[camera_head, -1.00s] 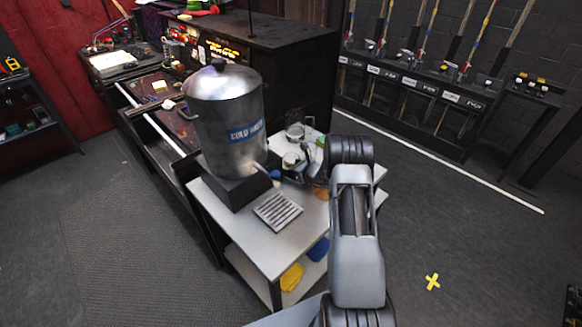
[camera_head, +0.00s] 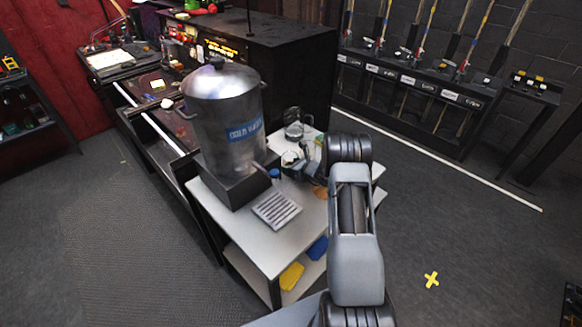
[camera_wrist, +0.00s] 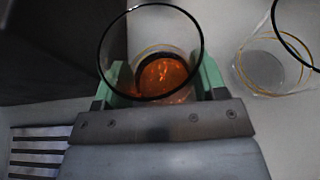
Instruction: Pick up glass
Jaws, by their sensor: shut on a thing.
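A clear glass with a dark rim (camera_wrist: 197,62) stands between the green fingers of my gripper (camera_wrist: 155,84) in the wrist view. The fingers are shut on its sides. An orange-amber patch shows through its mouth; I cannot tell whether it is liquid or the glass bottom. In the head view my gripper (camera_head: 294,167) is over the far part of the white cart top (camera_head: 247,237), and the glass (camera_head: 289,158) is small and partly hidden by it. I cannot tell whether the glass touches the cart.
A second clear vessel (camera_wrist: 262,68) stands to the right, and also shows behind in the head view (camera_head: 294,131). A large metal drink dispenser (camera_head: 225,115) on a dark base stands left of my gripper. A slotted drip tray (camera_head: 277,211) lies in front. Open floor lies right.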

